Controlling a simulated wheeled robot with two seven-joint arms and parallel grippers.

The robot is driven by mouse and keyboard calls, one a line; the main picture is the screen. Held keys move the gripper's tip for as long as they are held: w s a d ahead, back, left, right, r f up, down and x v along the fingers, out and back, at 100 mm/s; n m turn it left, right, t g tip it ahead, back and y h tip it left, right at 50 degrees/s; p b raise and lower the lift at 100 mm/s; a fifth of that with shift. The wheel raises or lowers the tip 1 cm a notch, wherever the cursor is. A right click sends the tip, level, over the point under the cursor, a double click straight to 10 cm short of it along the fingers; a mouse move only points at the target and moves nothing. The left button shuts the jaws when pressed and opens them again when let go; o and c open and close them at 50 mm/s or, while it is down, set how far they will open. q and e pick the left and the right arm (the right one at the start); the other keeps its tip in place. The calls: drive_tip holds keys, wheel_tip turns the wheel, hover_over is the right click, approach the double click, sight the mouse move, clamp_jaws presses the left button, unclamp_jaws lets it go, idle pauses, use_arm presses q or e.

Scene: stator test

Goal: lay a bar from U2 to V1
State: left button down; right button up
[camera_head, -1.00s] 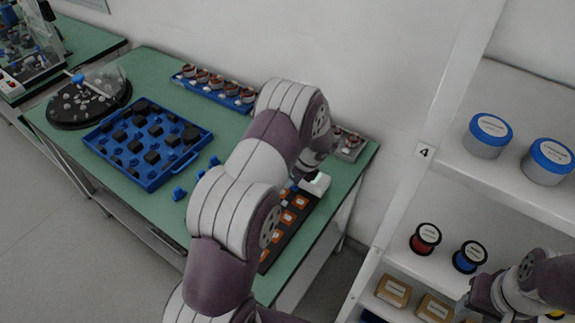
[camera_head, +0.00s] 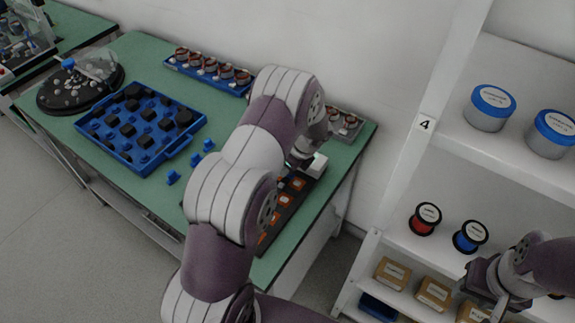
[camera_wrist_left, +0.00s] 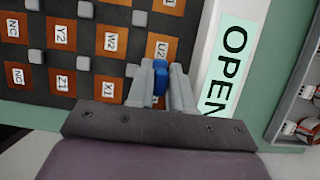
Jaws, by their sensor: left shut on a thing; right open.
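My left gripper (camera_wrist_left: 161,74) is shut on a small blue piece (camera_wrist_left: 159,78), probably the bar, beside the U2 tile (camera_wrist_left: 160,48). Whether the piece touches the board is unclear. The dark terminal board (camera_wrist_left: 85,60) has orange labelled tiles, including V2 (camera_wrist_left: 110,41), Y2 (camera_wrist_left: 62,34) and X1 (camera_wrist_left: 107,90), with grey posts between them. A tile at the top edge is cut off, and I cannot read V1 anywhere. In the head view my left forearm covers part of the board (camera_head: 264,243).
A white block marked OPEN (camera_wrist_left: 232,45) stands right beside the U2 tile. A blue tray (camera_head: 150,172) with black and blue parts, loose blue pieces (camera_head: 196,159) and a black round tray (camera_head: 62,108) are on the green table. Shelves with spools (camera_head: 425,218) stand at right.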

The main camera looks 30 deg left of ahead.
use_arm(q)
drive_tip(key=shift+f, duration=0.15)
drive_tip(key=shift+f+b, duration=0.45)
drive_tip(key=shift+f, duration=0.1)
drive_tip(key=c, duration=0.9)
unclamp_jaws()
drive_tip(key=shift+c, duration=0.2)
drive_tip(key=shift+r, duration=0.1)
drive_tip(key=v, duration=1.2)
drive_tip(key=shift+r+b, duration=0.3)
drive_tip(key=shift+b, duration=0.05)
drive_tip(key=shift+d, duration=0.1)
